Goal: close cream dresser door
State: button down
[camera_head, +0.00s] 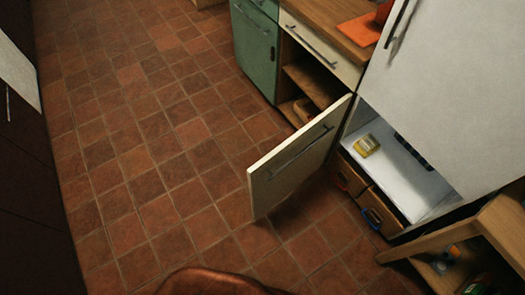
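The cream dresser door (300,158) stands wide open, swung out over the tiled floor, with a long metal bar handle on its face. The cabinet behind it is open and shows a white shelf (405,172) with a small yellow item (366,145) on it. Below the shelf are brown drawers or boxes (380,211). My gripper is not in view, and nothing is seen touching the door.
A green cabinet (254,50) and a cream drawer (318,48) above open wooden shelves stand behind the door. A wooden unit (455,240) with small items is at the lower right. A reddish-brown rounded thing (215,282) is at the bottom edge. The tiled floor (140,150) at left is clear.

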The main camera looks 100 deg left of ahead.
aim_at(278, 173)
jog(key=u, duration=3.05)
jog(key=i, duration=1)
jog(key=z, duration=2.35)
jog(key=k, duration=1.2)
jog(key=u, duration=2.2)
